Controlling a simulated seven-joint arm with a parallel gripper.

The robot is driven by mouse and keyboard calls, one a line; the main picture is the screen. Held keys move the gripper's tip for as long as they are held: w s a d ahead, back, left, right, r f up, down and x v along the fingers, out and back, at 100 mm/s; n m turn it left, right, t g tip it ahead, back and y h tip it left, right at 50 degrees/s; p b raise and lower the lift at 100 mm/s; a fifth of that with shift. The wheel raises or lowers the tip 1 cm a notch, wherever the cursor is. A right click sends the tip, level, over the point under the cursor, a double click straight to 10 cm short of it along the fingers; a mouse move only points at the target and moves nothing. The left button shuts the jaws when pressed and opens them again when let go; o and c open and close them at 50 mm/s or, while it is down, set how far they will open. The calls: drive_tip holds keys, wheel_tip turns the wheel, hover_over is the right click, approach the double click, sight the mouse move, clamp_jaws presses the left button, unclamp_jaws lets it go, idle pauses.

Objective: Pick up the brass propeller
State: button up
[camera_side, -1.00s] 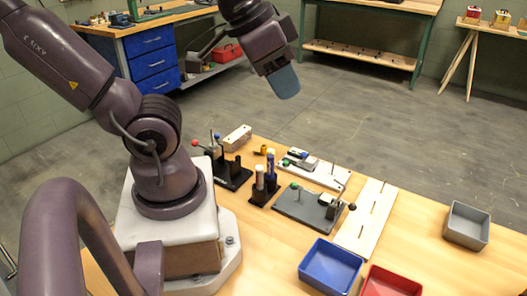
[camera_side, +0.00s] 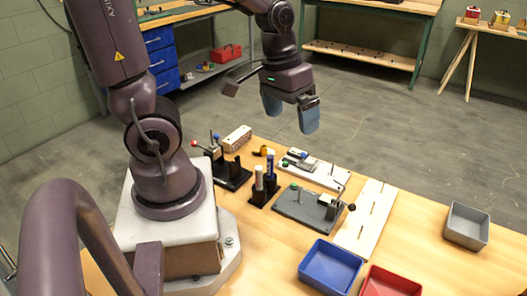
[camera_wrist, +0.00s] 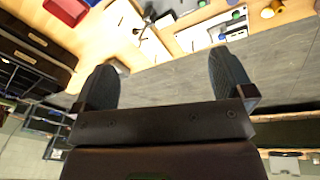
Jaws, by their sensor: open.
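I cannot clearly make out a propeller shape in either view. A small brass-coloured item (camera_side: 263,151) stands near the back edge of the bench, behind the dark holder with upright tubes.
A dark holder with upright tubes (camera_side: 264,187), a grey plate fixture (camera_side: 303,208), a white plate fixture (camera_side: 325,175) and a slotted pale board (camera_side: 366,215) fill the middle. Blue (camera_side: 329,267), red (camera_side: 390,283) and grey (camera_side: 467,226) bins stand at the front and right.

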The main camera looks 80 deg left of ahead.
drive_tip(key=w+a+f+n, duration=0.1)
drive_tip(key=a+f+n, duration=0.3)
drive_tip(key=a+f, duration=0.15)
drive_tip(key=n+g+y, duration=0.1)
drive_tip(key=n+y, duration=0.5)
drive_tip(key=n, duration=0.1)
approach(263, 155)
drive_tip(key=shift+h, duration=0.3)
drive_tip(key=x, duration=0.2)
drive_tip(key=a+x, duration=0.1)
drive_tip(key=x, duration=0.2)
drive_tip(key=a+x, duration=0.1)
drive_tip(key=x, duration=0.2)
drive_tip(key=shift+w+r, duration=0.2)
drive_tip(key=shift+r, duration=0.05)
drive_tip(key=c, duration=1)
